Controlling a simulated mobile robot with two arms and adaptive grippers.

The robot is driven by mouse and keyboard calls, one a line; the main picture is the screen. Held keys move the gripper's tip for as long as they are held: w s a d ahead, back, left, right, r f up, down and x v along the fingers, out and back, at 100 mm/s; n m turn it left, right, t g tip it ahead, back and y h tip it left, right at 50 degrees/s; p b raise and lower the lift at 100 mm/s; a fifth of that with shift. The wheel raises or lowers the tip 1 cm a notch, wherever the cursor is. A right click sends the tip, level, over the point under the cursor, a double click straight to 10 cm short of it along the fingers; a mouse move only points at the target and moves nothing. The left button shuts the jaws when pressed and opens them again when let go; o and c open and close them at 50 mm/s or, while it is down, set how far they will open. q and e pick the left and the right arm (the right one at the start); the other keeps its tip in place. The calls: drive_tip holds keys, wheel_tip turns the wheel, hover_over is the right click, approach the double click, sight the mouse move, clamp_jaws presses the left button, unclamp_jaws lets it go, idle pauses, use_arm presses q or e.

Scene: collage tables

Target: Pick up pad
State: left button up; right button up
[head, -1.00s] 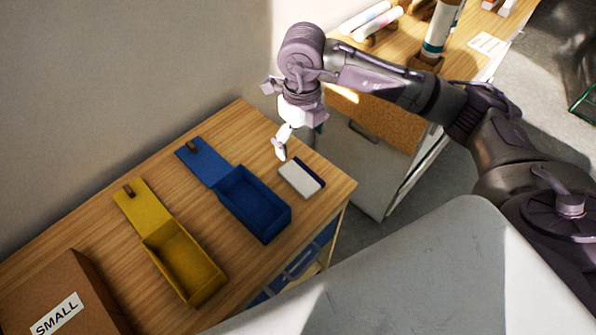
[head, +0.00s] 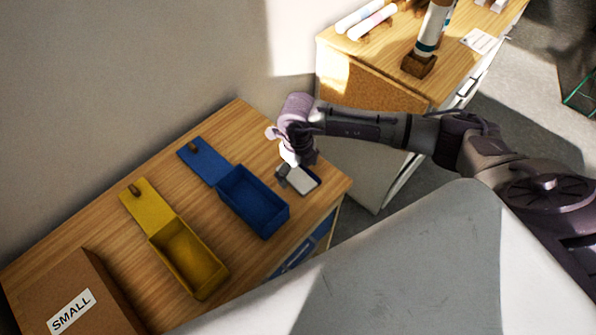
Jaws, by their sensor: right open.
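The pad (head: 303,181) is a small flat white block with a dark edge. It lies on the wooden table near its right corner, to the right of the blue box. My right gripper (head: 289,174) is down at the pad's upper left end, pointing downward, with its fingers open. The fingers are small and partly hidden by the wrist, and I cannot tell if they touch the pad. My left gripper is not in view.
An open blue box (head: 226,189) and an open yellow box (head: 160,225) lie on the table (head: 110,247). A cardboard box labelled SMALL (head: 107,290) stands at the lower left. A second table (head: 466,37) with white rolls and a bottle stands at the upper right.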

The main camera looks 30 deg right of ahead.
drive_tip(key=shift+f, duration=0.1)
drive_tip(key=shift+c, duration=0.3)
drive_tip(key=c, duration=1.2)
